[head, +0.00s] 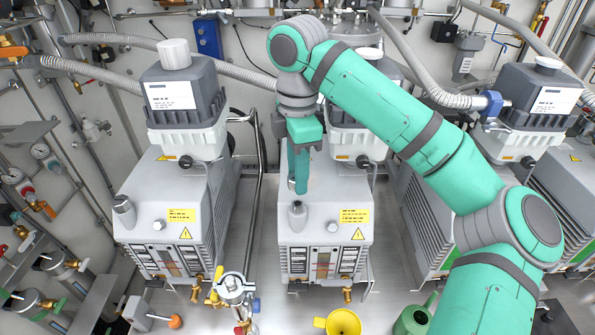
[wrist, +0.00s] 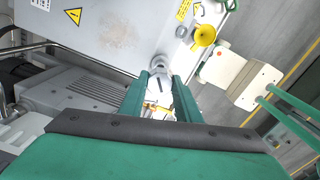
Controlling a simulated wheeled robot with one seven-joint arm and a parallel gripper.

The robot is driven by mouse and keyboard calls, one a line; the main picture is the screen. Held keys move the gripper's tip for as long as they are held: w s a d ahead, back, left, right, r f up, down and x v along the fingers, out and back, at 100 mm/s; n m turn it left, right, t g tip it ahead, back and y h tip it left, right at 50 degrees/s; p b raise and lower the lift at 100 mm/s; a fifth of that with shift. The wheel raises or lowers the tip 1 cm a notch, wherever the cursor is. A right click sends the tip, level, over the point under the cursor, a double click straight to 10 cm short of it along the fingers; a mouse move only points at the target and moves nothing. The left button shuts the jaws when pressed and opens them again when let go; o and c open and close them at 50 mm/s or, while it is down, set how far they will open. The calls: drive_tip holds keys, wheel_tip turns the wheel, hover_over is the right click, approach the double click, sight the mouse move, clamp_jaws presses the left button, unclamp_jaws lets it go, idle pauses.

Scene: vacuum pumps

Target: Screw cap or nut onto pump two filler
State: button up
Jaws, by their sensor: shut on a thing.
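Pump two (head: 350,190) is the middle grey pump, with a yellow label and a warning triangle on its sloped top. A silver cylindrical cap (head: 297,217) stands at the filler, on the left front of that top. My gripper (head: 298,188) points down at it from above.
A similar pump (head: 165,195) stands to the left and another (head: 530,130) to the right. A yellow-handled valve (head: 232,287) is low at the front left. A yellow funnel (head: 343,323) and green can (head: 412,320) stand at the front. Grey hoses run behind.

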drive_tip(key=shift+f, duration=1.9)
drive_tip(key=shift+f, duration=0.1)
drive_tip(key=shift+f, duration=0.35)
drive_tip(key=shift+d+f, duration=0.1)
drive_tip(key=shift+f, duration=0.75)
drive_tip(key=shift+f, duration=0.3)
